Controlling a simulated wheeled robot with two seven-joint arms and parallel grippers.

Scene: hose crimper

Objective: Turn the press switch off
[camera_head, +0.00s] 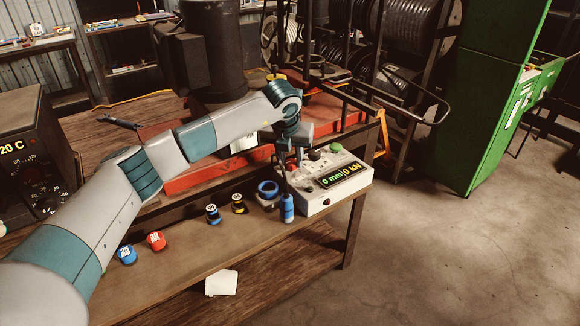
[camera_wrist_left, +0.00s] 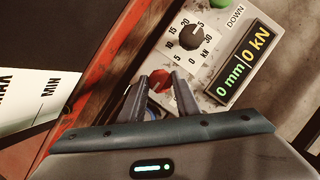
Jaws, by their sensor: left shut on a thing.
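The press control box (camera_head: 318,203) is light grey and stands at the right end of the bench. It bears a lit display (camera_head: 343,177) reading 0 mm and 0 kN, which also shows in the left wrist view (camera_wrist_left: 243,65). A red knob (camera_wrist_left: 158,82) sits on the panel below a black dial (camera_wrist_left: 190,38) with a printed scale. My left gripper (camera_head: 297,158) is over the left part of the box. In the left wrist view its fingers (camera_wrist_left: 161,88) are around the red knob, shut on it. My right gripper is not in view.
A green button (camera_head: 336,147) is at the back of the panel. Blue and black rolls (camera_head: 239,204), a blue cylinder (camera_head: 287,208) and red and blue caps (camera_head: 156,241) are on the bench front. A temperature unit (camera_head: 35,150) stands left. The floor right is clear.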

